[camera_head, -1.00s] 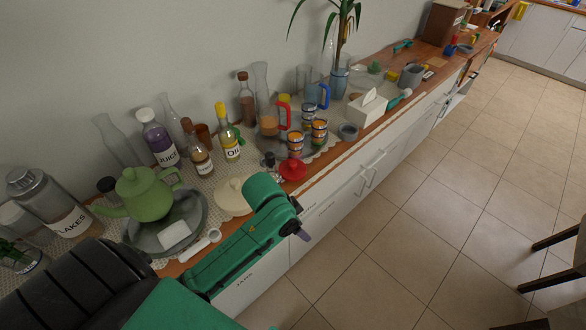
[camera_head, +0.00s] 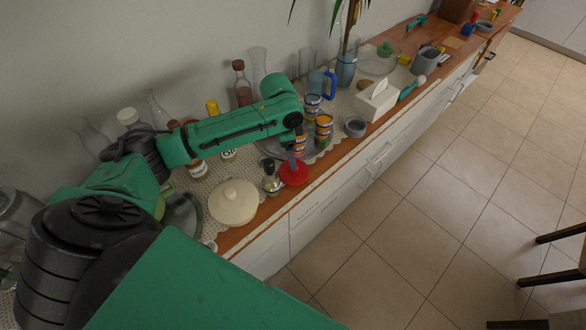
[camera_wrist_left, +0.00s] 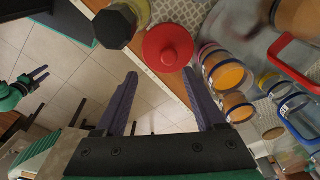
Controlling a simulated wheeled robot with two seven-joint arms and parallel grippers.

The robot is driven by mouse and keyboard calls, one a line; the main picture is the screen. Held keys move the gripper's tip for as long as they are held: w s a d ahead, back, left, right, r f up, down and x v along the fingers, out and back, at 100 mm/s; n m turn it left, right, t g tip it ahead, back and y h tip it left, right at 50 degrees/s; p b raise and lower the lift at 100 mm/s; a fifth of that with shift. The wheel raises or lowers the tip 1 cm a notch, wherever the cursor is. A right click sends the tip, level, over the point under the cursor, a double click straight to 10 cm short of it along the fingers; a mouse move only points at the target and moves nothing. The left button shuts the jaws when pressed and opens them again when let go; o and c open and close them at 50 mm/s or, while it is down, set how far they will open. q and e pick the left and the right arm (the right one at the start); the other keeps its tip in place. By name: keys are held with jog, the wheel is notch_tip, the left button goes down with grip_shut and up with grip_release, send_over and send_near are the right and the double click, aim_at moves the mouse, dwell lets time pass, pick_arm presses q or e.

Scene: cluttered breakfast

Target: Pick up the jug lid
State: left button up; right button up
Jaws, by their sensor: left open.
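The red jug lid (camera_head: 293,174) lies near the counter's front edge. It is a round red disc with a knob, and it also shows in the left wrist view (camera_wrist_left: 168,46). My left gripper (camera_head: 292,158) is above the lid, its fingers pointing down. In the left wrist view the fingers (camera_wrist_left: 163,98) are wide apart with nothing between them, and the lid is beyond the tips. The red-handled jug (camera_wrist_left: 298,45) shows partly at the right there; my arm hides it in the head view. My right gripper (camera_wrist_left: 40,76) shows small at the left, its fingers apart.
A dark-topped shaker (camera_head: 271,180) stands close beside the lid, left of it. A cream lidded dish (camera_head: 233,203) is further left. A grey bowl (camera_head: 355,127) and a tissue box (camera_head: 375,101) are further right.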

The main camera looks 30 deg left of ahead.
pick_arm(q)
jog(key=f, duration=0.1)
jog(key=w+f, duration=0.1)
jog(key=shift+f, duration=0.4)
jog(key=f, duration=0.2)
jog(key=w+f+p, duration=0.1)
jog(key=f, duration=0.2)
jog(key=shift+w+a+p, duration=0.1)
jog(key=shift+a+p, duration=0.1)
jog(key=shift+p, duration=0.1)
jog(key=shift+d, duration=0.1)
jog(key=shift+s, duration=0.2)
jog(key=shift+c, duration=0.9)
jog(key=c, duration=0.6)
jog(key=shift+w, duration=0.1)
grip_shut()
jog(key=shift+r, duration=0.45)
notch_tip(320, 180, up, 19)
jog(key=b, duration=0.2)
pick_arm(e)
jog(key=shift+w+f, duration=0.25)
jog(key=shift+w, duration=0.8)
